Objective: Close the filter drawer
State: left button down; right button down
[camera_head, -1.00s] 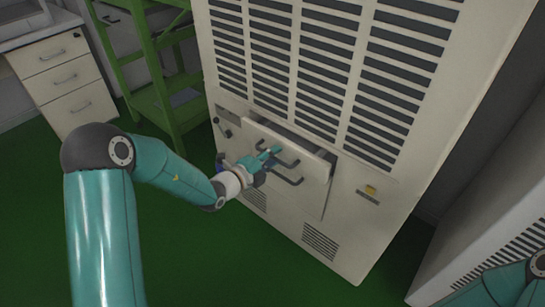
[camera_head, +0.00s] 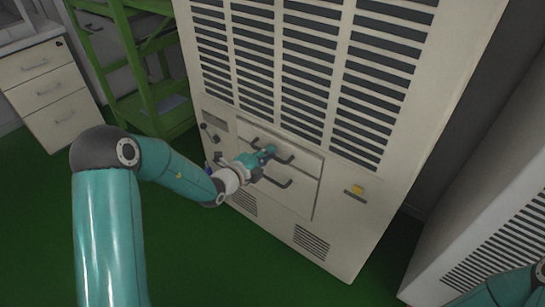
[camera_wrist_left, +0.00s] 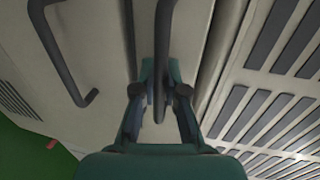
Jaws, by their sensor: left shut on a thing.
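The filter drawer (camera_head: 303,165) is the upper pale front panel low in the tall vented cabinet. Its front looks about flush with the cabinet face; any small leftover gap is hard to tell. My left gripper (camera_head: 270,150) is shut on the drawer's dark handle (camera_head: 285,159). In the left wrist view, the fingers (camera_wrist_left: 160,95) close on both sides of the handle bar (camera_wrist_left: 163,45), near its end. The gripper hides part of the handle in the head view. My right gripper is out of view; only part of that arm shows at the lower right.
A second dark handle (camera_head: 275,182) sits just below, on the lower panel; it also shows in the left wrist view (camera_wrist_left: 65,60). A green shelf rack (camera_head: 150,95) and a white drawer unit (camera_head: 50,90) stand to the left. The green floor (camera_head: 200,260) in front is clear.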

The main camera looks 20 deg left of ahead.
pick_arm(q)
jog(key=c, duration=1.2)
grip_release()
jog(key=shift+w+f, duration=0.1)
jog(key=shift+w, duration=0.1)
jog(key=v, duration=1.2)
